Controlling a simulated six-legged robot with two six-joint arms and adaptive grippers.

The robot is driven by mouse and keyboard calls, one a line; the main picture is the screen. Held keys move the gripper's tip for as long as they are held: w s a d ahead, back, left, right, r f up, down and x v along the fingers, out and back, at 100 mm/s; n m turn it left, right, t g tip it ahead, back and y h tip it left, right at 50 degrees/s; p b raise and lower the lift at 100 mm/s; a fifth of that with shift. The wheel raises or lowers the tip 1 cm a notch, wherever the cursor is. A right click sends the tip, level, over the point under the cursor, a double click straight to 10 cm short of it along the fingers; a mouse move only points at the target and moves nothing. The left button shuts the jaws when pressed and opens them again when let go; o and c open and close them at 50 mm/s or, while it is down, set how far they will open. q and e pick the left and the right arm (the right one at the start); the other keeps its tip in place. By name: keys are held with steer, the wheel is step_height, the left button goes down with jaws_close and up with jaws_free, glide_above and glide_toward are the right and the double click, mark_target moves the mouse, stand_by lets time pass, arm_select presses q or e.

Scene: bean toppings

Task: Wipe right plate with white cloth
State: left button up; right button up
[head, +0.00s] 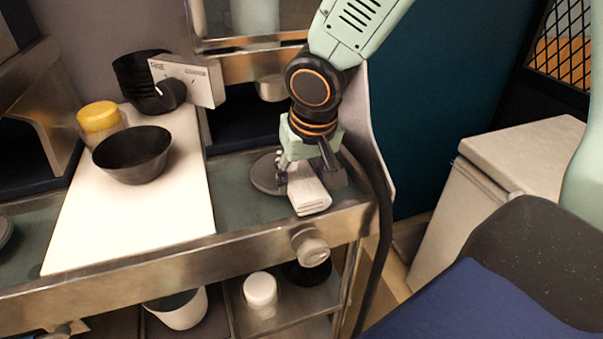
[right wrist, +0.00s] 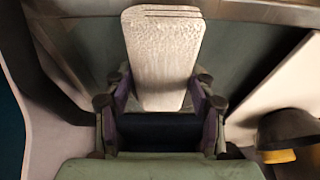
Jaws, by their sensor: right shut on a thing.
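The right plate (head: 266,176) is a dark grey disc on the counter, partly covered by my right gripper and the cloth. The white cloth (head: 309,196) is a folded pale pad that sticks out from the gripper at the plate's right side. My right gripper (head: 303,166) is shut on the cloth. In the right wrist view the cloth (right wrist: 161,55) stands out between the two fingers of the gripper (right wrist: 159,92). I cannot tell whether the cloth touches the plate. My left gripper is not in view.
A white board (head: 130,215) left of the plate carries a black bowl (head: 133,158) and a yellow-lidded jar (head: 99,120). A metal rail with a knob (head: 310,247) edges the counter. A white cup (head: 183,311) and white-lidded jar (head: 260,289) stand below. A dark disc (head: 4,231) shows at far left.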

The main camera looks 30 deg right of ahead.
steer(key=shift+r+p, duration=1.15)
steer(key=shift+r, duration=0.35)
steer(key=shift+w, duration=0.1)
